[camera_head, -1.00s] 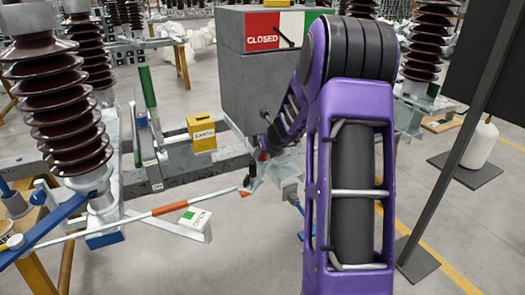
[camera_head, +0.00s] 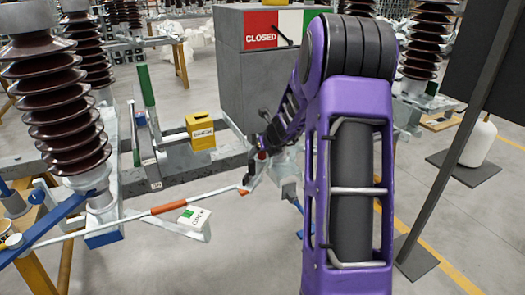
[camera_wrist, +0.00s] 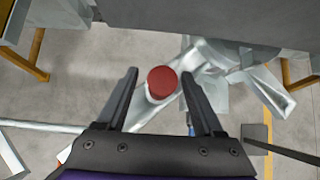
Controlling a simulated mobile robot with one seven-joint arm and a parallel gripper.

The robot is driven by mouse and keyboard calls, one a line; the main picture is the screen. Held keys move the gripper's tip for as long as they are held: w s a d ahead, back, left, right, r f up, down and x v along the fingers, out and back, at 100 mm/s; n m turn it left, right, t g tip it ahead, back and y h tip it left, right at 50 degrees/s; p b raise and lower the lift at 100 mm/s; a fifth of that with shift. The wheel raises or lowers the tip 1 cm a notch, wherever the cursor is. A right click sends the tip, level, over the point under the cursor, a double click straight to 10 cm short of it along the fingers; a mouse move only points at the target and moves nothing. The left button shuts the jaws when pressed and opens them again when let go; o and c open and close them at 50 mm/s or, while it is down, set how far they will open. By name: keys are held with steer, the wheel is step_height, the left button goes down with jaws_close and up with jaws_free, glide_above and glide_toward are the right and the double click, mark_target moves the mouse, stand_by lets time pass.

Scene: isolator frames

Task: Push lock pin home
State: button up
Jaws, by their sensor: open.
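A red round-topped pin head (camera_wrist: 163,82), which looks like the lock pin, stands on a pale metal bracket (camera_wrist: 205,60) in the wrist view. My gripper (camera_wrist: 158,73) is open, with one dark finger on either side of the red head and a gap at each side. The wrist view does not show how far the pin is pushed in. In the head view my gripper (camera_head: 258,157) is small and dark beside the red tip (camera_head: 262,155), at the end of my purple arm. The pin's shaft is hidden.
A grey cabinet (camera_head: 232,85) with a CLOSED label stands behind the gripper. A white-and-orange rod (camera_head: 170,207) runs left, near an OPEN sign (camera_head: 195,216). A yellow box (camera_head: 200,131) and brown insulators (camera_head: 65,100) stand left. A dark stand (camera_head: 470,140) is at right.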

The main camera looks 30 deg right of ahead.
steer(key=p+v, duration=0.4)
steer(key=v, duration=1.3)
steer(key=shift+r+p, duration=0.2)
steer(key=shift+p, duration=0.1)
steer(key=shift+s, duration=0.1)
